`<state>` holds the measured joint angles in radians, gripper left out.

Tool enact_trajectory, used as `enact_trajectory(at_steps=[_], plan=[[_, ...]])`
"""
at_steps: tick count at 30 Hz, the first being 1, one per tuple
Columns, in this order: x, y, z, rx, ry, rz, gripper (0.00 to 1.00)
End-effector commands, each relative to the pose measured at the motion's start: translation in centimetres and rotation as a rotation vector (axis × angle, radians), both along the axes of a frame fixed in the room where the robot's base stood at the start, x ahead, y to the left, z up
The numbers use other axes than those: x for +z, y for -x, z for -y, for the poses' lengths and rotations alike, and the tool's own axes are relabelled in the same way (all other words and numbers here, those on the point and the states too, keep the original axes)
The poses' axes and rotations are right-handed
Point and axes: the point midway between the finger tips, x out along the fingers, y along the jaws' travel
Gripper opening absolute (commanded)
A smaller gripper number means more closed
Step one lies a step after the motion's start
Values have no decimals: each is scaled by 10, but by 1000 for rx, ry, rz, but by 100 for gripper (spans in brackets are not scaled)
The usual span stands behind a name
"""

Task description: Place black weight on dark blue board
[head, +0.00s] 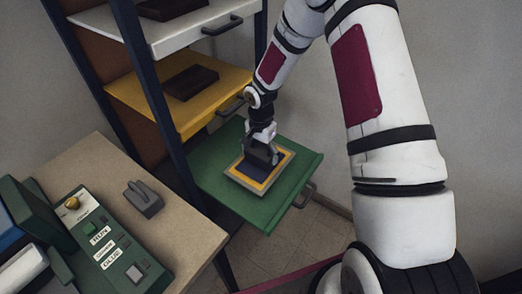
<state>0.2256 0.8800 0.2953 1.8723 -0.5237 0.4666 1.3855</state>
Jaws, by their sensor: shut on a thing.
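My gripper (262,138) points down over the green pulled-out shelf and is shut on the black weight (262,154). The weight is small and dark, and the fingers hide its upper part. The dark blue board (257,174) lies on the green shelf, framed by a yellow band and a grey outer edge. The weight is over the middle of the board; I cannot tell whether it touches the surface.
The green shelf (222,185) is the lowest pulled-out one of a rack. Yellow (138,97) and white (168,34) shelves above it carry dark blocks. A table (105,160) at left holds a grey handled object (144,199) and a green control box (112,248).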

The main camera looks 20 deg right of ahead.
Motion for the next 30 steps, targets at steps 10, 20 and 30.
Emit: enact_trajectory(at_steps=[10, 20, 30], plan=[[-2, 0, 0, 1, 1, -1, 100], [-1, 0, 0, 0, 0, 0, 100], [45, -2, 0, 1, 1, 5, 100]])
